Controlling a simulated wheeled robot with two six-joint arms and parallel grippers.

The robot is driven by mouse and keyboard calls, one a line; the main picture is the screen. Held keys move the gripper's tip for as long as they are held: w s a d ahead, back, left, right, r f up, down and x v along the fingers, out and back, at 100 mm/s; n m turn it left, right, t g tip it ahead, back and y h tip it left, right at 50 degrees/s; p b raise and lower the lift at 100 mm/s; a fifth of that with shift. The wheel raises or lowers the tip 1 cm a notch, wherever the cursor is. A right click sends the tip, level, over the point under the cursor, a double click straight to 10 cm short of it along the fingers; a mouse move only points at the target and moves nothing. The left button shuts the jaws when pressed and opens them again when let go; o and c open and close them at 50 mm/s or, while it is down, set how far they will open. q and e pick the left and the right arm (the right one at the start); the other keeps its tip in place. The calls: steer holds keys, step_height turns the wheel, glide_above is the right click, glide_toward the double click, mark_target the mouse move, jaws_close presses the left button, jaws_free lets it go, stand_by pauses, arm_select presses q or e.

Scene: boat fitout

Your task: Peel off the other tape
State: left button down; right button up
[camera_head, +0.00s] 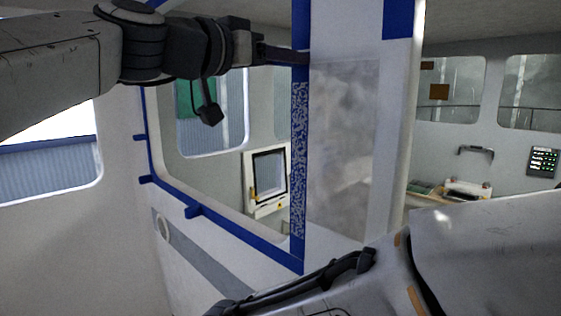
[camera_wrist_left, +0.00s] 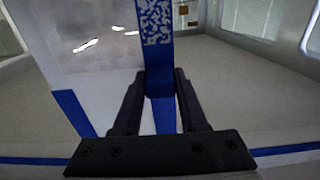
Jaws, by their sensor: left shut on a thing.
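Blue tape (camera_head: 240,238) edges a large window opening in a white wall. Along the opening's right side runs a vertical blue strip (camera_head: 299,160), speckled with white over much of its length. My left gripper (camera_head: 298,58) is at the upper part of this strip, shut on the tape. In the left wrist view, the blue tape (camera_wrist_left: 157,25) runs between the two dark fingers of the left gripper (camera_wrist_left: 162,75), speckled beyond the fingertips and plain blue between them. Whether the tape has lifted from the frame there is unclear. My right gripper is not in view.
A hazy, translucent panel (camera_head: 343,150) lies just right of the strip. More blue tape (camera_head: 398,18) shows at the top right. Small blue tabs (camera_head: 197,211) stick out from the lower edge. A cabin with windows and a console (camera_head: 466,188) lies beyond.

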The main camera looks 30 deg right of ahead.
arm_select(q)
steer(key=shift+a, duration=0.1)
steer(key=shift+s+a+f+b, duration=0.1)
steer(key=shift+a+b, duration=0.05)
steer(key=shift+b, duration=0.2)
steer(key=b+v, duration=0.6)
steer(key=v, duration=0.4)
steer(key=shift+a, duration=0.25)
steer(key=shift+s, duration=0.1)
